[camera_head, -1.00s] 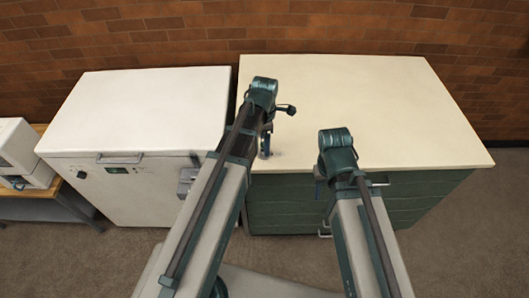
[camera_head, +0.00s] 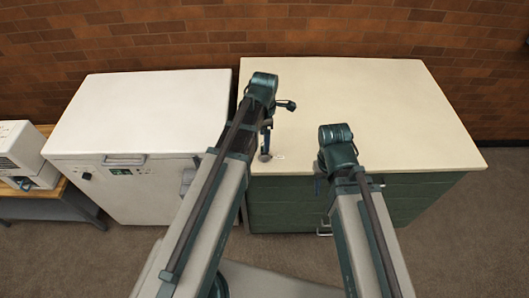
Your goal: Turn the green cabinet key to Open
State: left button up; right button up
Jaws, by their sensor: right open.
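The green cabinet (camera_head: 425,192) stands ahead, with a cream top (camera_head: 365,105). No key shows clearly. A small dark and blue part with a rounded grey end (camera_head: 265,156) shows at the top's front left edge, beside a small pale mark (camera_head: 280,157). I cannot tell whether it is a key or part of my left arm.
A white chest (camera_head: 140,115) with a front handle stands close to the left of the cabinet. A white device (camera_head: 24,150) sits on a wooden-topped table at far left. A brick wall is behind. The cream top is mostly bare, and floor is free at right.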

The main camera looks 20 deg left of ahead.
pick_arm(q)
jog(key=shift+r+p, duration=2.1)
jog(key=shift+r, duration=0.25)
jog(key=shift+f, duration=0.1)
jog(key=s+d+f+m+b, duration=0.3)
jog(key=s+d+m, duration=0.2)
jog(key=m, duration=0.8)
jog(key=s+d+f+m+y+b, duration=0.1)
jog(key=s+d+f+m+b, duration=0.2)
jog(key=s+m, duration=0.6)
jog(key=d+m, duration=0.2)
jog(key=m, duration=0.3)
jog(key=shift+s+d+f+b, duration=0.15)
jog(key=shift+d+f+b, duration=0.05)
jog(key=shift+b, duration=0.15)
